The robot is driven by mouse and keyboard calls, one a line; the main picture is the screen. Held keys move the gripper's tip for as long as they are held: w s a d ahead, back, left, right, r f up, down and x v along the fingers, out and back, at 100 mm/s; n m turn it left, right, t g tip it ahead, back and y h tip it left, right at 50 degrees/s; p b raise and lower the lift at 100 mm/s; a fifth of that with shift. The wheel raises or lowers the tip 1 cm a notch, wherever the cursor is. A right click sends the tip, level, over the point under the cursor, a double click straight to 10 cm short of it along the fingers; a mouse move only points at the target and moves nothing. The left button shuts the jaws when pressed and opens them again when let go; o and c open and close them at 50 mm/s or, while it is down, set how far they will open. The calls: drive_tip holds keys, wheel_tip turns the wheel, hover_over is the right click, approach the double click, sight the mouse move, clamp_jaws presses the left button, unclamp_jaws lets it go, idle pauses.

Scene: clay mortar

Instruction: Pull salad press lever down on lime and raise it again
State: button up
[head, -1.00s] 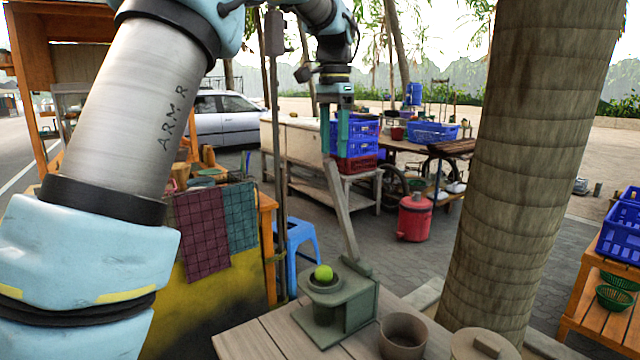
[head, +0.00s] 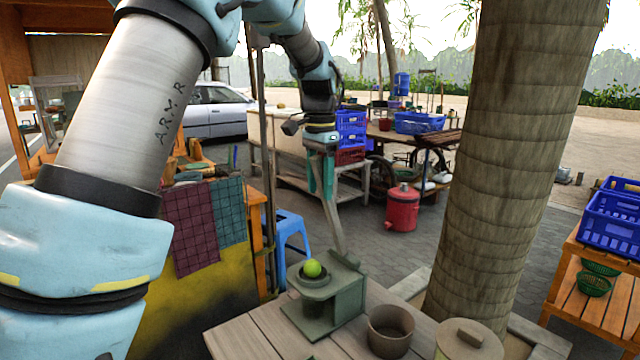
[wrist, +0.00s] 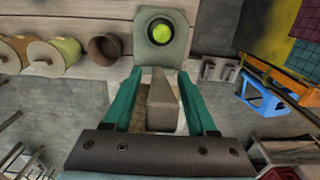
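The grey-green salad press (head: 340,302) stands on the wooden table, with a green lime (head: 312,268) sitting in its round cup. Its long lever (head: 334,228) is raised, leaning up and slightly left from the hinge at the back. My gripper (head: 322,190) is at the lever's upper end, pointing down. In the wrist view the lever (wrist: 161,103) lies between my two teal fingers (wrist: 160,85), with a gap showing on each side, so the gripper looks open around it. The lime (wrist: 160,33) and press plate (wrist: 177,50) show ahead of the fingertips.
A brown clay mortar (head: 390,330) and a lidded round pot (head: 470,340) stand right of the press. A thick tree trunk (head: 500,170) rises just behind them. A thin pole (head: 265,170) stands left of my gripper, and a blue stool (head: 290,240) behind the press.

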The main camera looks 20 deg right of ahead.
clamp_jaws()
idle(1.3)
